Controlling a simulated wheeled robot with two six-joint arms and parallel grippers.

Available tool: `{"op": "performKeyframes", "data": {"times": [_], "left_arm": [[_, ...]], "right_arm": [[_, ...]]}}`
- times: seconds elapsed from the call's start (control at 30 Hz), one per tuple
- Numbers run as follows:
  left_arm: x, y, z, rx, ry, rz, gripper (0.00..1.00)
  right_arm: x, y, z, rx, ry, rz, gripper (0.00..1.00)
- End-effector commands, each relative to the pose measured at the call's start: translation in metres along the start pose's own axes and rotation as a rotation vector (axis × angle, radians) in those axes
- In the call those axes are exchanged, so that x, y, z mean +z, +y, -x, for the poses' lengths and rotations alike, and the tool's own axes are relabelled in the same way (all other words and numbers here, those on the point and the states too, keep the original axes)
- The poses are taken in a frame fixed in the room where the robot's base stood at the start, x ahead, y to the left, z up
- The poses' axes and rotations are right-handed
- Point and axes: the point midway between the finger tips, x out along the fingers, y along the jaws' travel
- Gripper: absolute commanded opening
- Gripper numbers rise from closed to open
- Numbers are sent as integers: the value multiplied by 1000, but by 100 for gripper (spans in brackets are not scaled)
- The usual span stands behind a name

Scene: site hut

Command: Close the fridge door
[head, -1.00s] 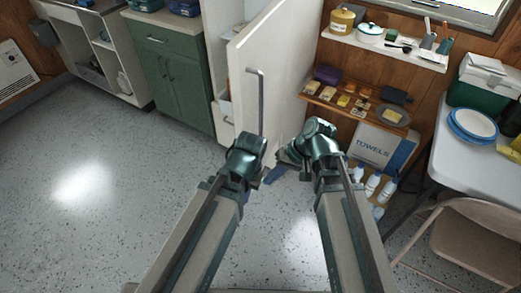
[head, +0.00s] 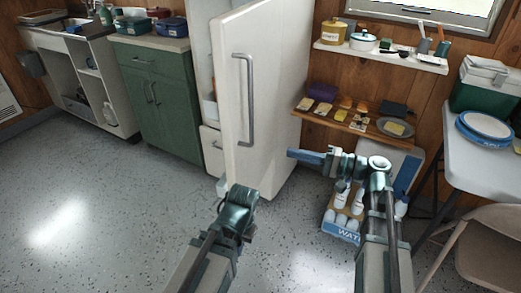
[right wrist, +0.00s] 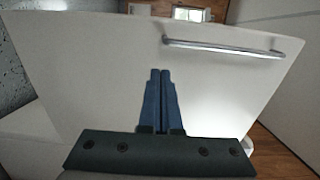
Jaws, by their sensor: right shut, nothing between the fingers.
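The white fridge door (head: 275,85) stands open in the head view, its outer face and grey bar handle (head: 249,100) turned toward me. Fridge shelves show in the gap behind its left edge. My right gripper (head: 290,153) is shut and empty, its blue fingers pointing left in front of the door's lower right part. In the right wrist view the shut fingers (right wrist: 160,72) point at the door face (right wrist: 95,70), with the handle (right wrist: 225,49) beyond to the right. I cannot tell whether they touch it. My left wrist is low in front of the door; its fingers are hidden.
A green cabinet (head: 165,105) stands left of the fridge. To the right are a wall shelf (head: 385,54), a lower wooden shelf (head: 345,122), a blue-and-white bottle carton (head: 340,231), and a white table (head: 470,175) with a folding chair (head: 490,245). Floor at left is clear.

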Motion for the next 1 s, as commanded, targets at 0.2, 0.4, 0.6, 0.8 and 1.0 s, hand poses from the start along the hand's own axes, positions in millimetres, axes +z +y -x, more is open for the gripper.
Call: {"op": "performKeyframes", "data": {"times": [0.2,0.4,0.6,0.8,1.0], "left_arm": [[0,0,0,0,0,0,0],[0,0,0,0,0,0,0],[0,0,0,0,0,0,0],[0,0,0,0,0,0,0],[0,0,0,0,0,0,0]], "right_arm": [[1,0,-30,2,-5,0,0],[1,0,-73,2,-6,0,0],[0,1,-108,2,-4,0,0],[0,1,-131,2,-3,0,0],[0,1,-138,2,-1,0,0]]}}
